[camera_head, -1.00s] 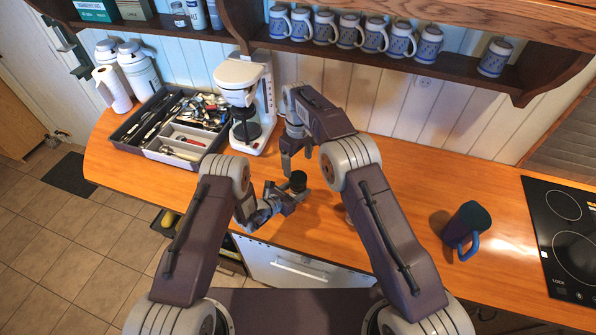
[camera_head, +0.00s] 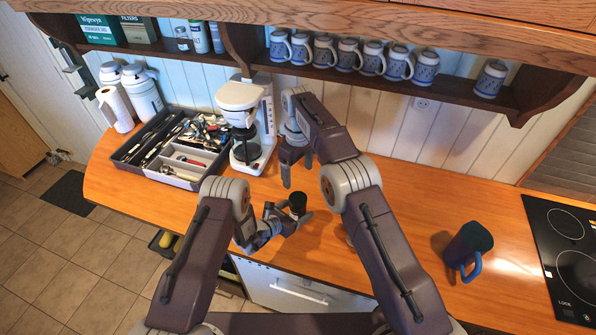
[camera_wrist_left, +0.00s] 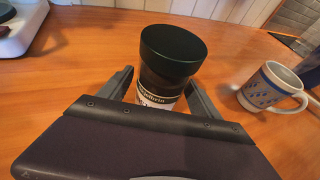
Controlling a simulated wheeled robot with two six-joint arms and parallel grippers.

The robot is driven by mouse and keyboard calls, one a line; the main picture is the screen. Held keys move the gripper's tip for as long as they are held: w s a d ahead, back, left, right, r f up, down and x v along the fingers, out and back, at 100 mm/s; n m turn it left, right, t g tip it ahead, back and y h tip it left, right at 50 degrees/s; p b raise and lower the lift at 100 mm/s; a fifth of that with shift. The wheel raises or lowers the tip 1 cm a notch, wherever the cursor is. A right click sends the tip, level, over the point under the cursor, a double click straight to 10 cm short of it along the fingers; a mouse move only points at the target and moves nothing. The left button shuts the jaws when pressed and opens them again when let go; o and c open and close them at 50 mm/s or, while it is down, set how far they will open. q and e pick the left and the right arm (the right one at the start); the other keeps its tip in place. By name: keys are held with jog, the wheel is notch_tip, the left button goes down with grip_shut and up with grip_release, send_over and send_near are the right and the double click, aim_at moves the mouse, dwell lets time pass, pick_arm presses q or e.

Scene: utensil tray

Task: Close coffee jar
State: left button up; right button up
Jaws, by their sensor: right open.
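The coffee jar (camera_head: 298,210) stands on the wooden counter, dark with a black top. In the left wrist view, a wide black lid (camera_wrist_left: 173,45) sits on top of the jar (camera_wrist_left: 160,88), looking level; whether it is fully tight I cannot tell. My left gripper (camera_head: 289,222) has its fingers around the jar body, one on each side, below the lid. My right gripper (camera_head: 297,170) is open and empty, fingers pointing down, above and behind the jar and apart from it.
A coffee maker (camera_head: 243,110) and a utensil tray (camera_head: 172,180) stand behind to the left. A blue mug (camera_head: 468,246) and a cooktop (camera_head: 568,240) are at the right. A white-and-blue mug (camera_wrist_left: 272,88) shows near the jar in the left wrist view. A mug shelf (camera_head: 430,92) hangs behind.

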pick_arm(q)
jog(key=b+v, duration=0.2)
jog(key=v, duration=0.7)
